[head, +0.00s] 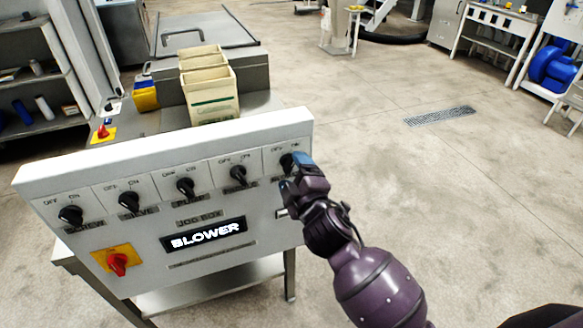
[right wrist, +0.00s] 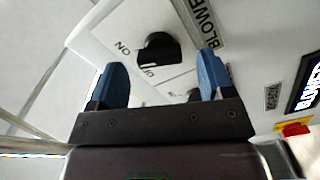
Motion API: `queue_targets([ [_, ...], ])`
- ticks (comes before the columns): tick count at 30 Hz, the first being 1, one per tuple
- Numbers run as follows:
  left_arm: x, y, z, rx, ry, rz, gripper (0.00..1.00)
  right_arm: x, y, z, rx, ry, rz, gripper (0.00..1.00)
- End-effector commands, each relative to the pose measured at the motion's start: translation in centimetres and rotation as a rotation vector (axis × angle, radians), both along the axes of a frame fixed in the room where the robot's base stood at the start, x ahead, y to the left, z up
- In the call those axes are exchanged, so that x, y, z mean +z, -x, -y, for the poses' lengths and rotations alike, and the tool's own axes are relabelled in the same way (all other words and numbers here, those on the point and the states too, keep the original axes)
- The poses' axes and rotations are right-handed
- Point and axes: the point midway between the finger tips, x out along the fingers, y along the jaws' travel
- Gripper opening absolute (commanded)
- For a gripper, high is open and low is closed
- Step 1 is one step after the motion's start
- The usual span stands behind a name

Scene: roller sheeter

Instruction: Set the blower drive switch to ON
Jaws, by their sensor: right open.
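The blower drive switch is a black rotary knob (right wrist: 158,48) on the white control panel (head: 160,147). In the right wrist view it has ON and OFF marks beside it and a partly cut label starting "BLOWE". In the head view it is the rightmost knob (head: 286,162), partly hidden by my right gripper (head: 296,165). In the right wrist view my right gripper (right wrist: 161,76) is open, its two blue fingertips apart. The knob shows beyond and between them, with no clear contact. I cannot tell exactly where its pointer aims. My left gripper is not in view.
Several similar black knobs sit in a row left of it, the nearest one (head: 238,176) close by. A red rotary switch on a yellow plate (head: 117,264) is at lower left. A lit BLOWER sign (head: 203,236) is below the row. Floor (head: 400,180) right of the panel is clear.

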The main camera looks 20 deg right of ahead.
Motion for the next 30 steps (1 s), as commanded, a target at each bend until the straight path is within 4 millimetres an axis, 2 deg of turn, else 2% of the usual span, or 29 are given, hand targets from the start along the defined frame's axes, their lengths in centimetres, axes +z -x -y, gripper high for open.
queue_targets([
  [9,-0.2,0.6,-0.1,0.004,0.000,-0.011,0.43,-0.1,5.5,0.2,0.000,-0.003,-0.002,0.74],
  [15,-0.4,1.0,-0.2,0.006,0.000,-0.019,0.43,-0.1,7.7,0.2,0.000,-0.003,-0.002,0.74],
  [21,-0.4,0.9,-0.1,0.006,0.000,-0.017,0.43,0.0,8.6,0.3,0.000,-0.002,-0.001,0.74],
  [30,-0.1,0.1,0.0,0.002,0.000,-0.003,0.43,0.0,8.6,0.3,0.000,-0.002,-0.001,0.74],
])
